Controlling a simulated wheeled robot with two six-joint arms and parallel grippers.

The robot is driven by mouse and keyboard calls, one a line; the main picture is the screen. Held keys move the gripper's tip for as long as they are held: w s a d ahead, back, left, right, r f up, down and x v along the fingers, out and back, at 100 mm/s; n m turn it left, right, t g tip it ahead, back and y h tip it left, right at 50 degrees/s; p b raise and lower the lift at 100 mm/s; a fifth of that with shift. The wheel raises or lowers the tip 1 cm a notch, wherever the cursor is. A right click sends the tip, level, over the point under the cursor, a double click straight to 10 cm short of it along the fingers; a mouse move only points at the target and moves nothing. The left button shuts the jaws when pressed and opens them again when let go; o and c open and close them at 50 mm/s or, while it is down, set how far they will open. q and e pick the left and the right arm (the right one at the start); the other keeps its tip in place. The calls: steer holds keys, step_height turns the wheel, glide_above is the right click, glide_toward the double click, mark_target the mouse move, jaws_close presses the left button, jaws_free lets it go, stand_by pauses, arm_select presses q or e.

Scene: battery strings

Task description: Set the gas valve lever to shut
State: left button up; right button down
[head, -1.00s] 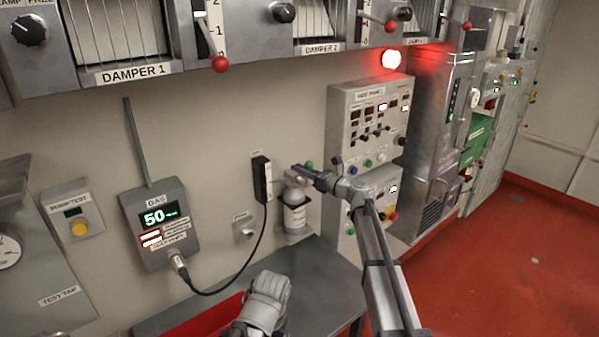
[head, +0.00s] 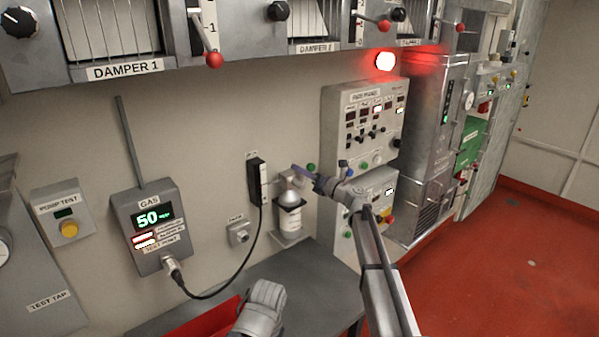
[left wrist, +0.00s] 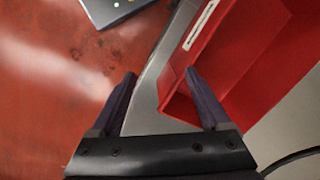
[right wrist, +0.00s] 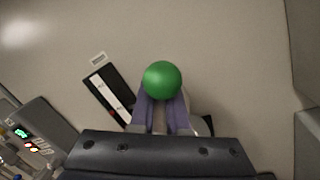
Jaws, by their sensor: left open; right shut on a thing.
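A green ball knob (right wrist: 163,81) sits between the purple fingers of my right gripper (right wrist: 162,115) in the right wrist view, and I take it for the gas valve lever's knob. The gripper is shut on it; the lever's shaft is mostly hidden. My left gripper (left wrist: 158,95) is open and empty near a red bin (left wrist: 235,45).
The gas display box (head: 148,225) reads 50, with a cable running to a black wall unit (head: 256,180). A grey table (head: 300,270) stands below. Damper boxes (head: 120,40) hang above, and a switch panel (head: 365,110) is at right. Red floor (head: 500,260) is open at right.

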steer(key=shift+w+d+r, duration=0.25)
steer(key=shift+w+d, duration=0.15)
steer(key=c, duration=1)
jaws_free()
steer(key=shift+o, duration=0.4)
steer(key=shift+s, duration=0.2)
steer(key=shift+a+f, duration=0.1)
steer(key=b+v, duration=0.1)
steer(key=v, duration=0.7)
